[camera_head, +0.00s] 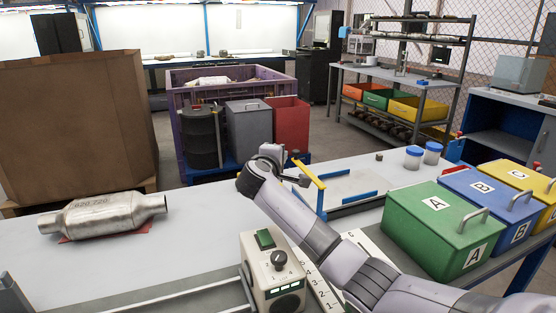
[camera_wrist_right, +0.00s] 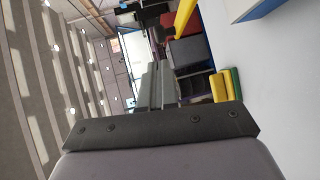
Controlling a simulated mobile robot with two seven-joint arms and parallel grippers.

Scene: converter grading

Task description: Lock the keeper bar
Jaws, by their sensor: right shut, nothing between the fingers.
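A yellow bar (camera_head: 307,173) stands across the left end of a blue-edged fixture (camera_head: 352,203) on the bench; I take it for the keeper bar. Its end beyond my wrist rests near a blue post (camera_head: 321,202). Whether it is latched I cannot tell. My right gripper (camera_head: 303,181) is shut and empty, close beside the yellow bar; contact is unclear. In the right wrist view the yellow bar (camera_wrist_right: 184,16) shows at the top, beside a blue edge (camera_wrist_right: 255,9). My right forearm hides part of the fixture. My left gripper is not in view.
A silver converter (camera_head: 103,214) lies on a red pad at the left. A control box (camera_head: 272,270) with a knob stands below my forearm. Green (camera_head: 432,228), blue (camera_head: 487,205) and yellow (camera_head: 522,182) lidded bins stand right. The bench's left-middle is clear.

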